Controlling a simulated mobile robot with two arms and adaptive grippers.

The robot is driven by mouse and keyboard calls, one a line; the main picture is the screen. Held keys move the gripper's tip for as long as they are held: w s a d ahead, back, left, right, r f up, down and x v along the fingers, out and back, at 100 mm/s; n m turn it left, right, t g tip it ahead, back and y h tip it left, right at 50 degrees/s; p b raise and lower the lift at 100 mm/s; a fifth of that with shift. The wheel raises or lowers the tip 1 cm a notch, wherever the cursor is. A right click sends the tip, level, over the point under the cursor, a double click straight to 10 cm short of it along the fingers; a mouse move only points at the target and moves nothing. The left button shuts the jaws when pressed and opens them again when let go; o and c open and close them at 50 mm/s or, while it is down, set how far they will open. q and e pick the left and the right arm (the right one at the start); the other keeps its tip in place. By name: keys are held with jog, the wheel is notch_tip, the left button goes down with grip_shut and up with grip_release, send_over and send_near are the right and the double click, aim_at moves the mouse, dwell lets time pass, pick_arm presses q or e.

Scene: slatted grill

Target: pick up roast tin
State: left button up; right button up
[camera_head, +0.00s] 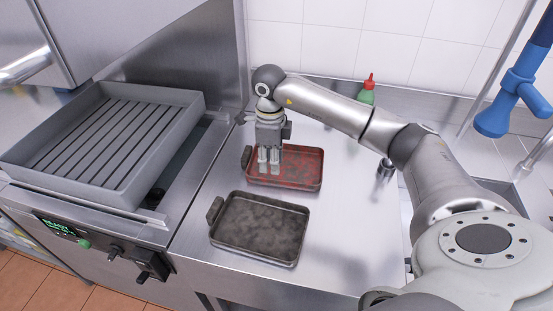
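Two rectangular roast tins with raised rims lie on the steel counter. The farther tin (305,167) has a red, mottled inside and a dark handle on its left. The nearer tin (262,228) is grey-brown and stained inside, with a handle at its upper left. My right gripper (269,170) points down over the left part of the red tin, near its handle. Its two fingers show apart by a narrow gap, with nothing visible between them. I cannot tell whether the fingertips touch the tin. My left gripper is not in view.
A slatted grill (105,140) with raised grey walls stands at the left. A green bottle with a red cap (368,91) stands at the back of the counter (345,235). A blue tap sprayer (510,100) hangs at the right. The counter right of the tins is largely clear.

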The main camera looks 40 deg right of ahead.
aim_at(272, 180)
jog(key=shift+s+a+f, duration=0.15)
jog(key=shift+s+f, duration=0.05)
jog(key=shift+f, duration=0.2)
jog(key=shift+s+a+f, duration=0.1)
jog(key=shift+s+f, duration=0.05)
jog(key=shift+f, duration=0.55)
jog(key=shift+w+d+f+p, duration=0.15)
jog(key=shift+f+p, duration=0.2)
jog(key=shift+p, duration=0.2)
notch_tip(272, 180, down, 4)
jog(key=shift+w+d+r+p, duration=0.1)
jog(key=shift+d+r+p, duration=0.1)
jog(key=shift+p, duration=0.65)
jog(key=shift+f, duration=0.45)
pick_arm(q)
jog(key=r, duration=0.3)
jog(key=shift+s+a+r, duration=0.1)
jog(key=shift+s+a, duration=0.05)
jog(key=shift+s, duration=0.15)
pick_arm(e)
grip_shut()
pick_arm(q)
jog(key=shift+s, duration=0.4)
pick_arm(e)
jog(key=shift+w, duration=0.1)
